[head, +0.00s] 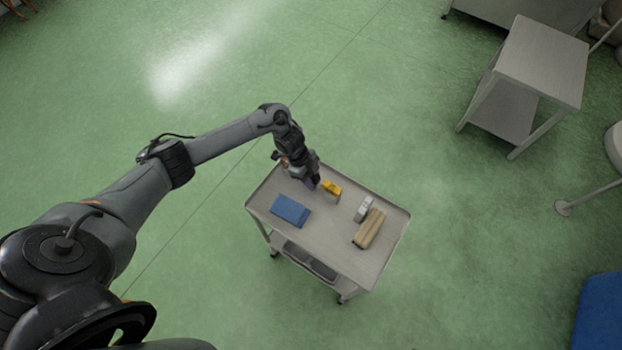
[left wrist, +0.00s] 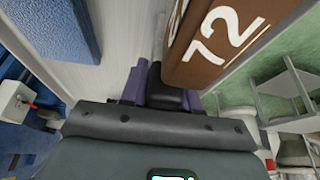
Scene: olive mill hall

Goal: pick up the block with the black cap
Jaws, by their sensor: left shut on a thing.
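My left gripper (head: 311,184) is over the far left part of the cart top in the head view, pointing down. In the left wrist view its purple fingers (left wrist: 162,90) are shut on a small block with a black cap (left wrist: 168,94). Only the dark top shows between the fingers; the rest is hidden. I cannot tell whether the block touches the cart top. My right gripper is in neither view.
The grey cart (head: 325,245) also holds a blue block (head: 290,210), a yellow block (head: 331,188), a small grey-white item (head: 363,208) and a tan block (head: 368,228). A brown block marked 72 (left wrist: 225,35) is close beside the gripper.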

